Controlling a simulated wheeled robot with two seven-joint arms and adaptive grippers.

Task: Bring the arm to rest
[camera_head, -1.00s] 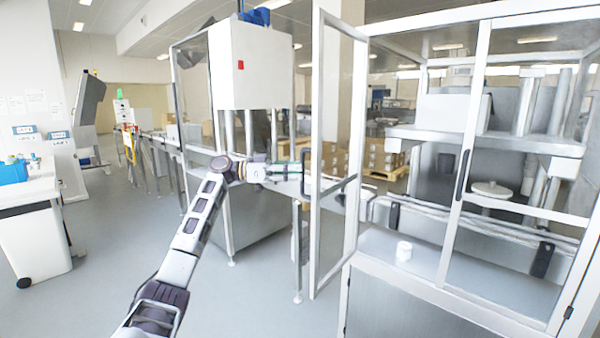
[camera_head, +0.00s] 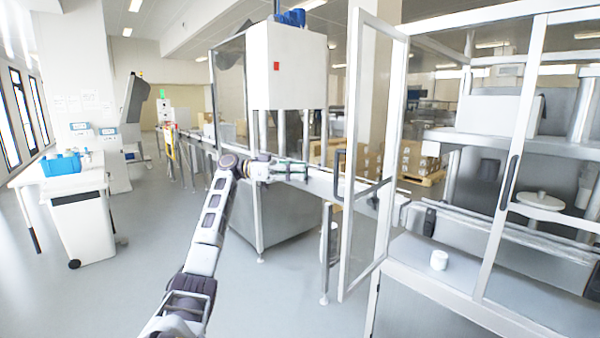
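My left arm reaches up from the bottom of the head view and bends right at the wrist. My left gripper (camera_head: 296,171) points right, in front of the machine with the white upper housing (camera_head: 288,68). Its fingers are small and pale against the conveyor, so I cannot tell whether they are open or shut. I see no object clearly held in it. My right gripper and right arm are not in view.
An open glass door (camera_head: 366,150) stands right of my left gripper. A blue box (camera_head: 60,166) lies on the left worktable, with a white bin (camera_head: 85,230) below. Floor between is clear.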

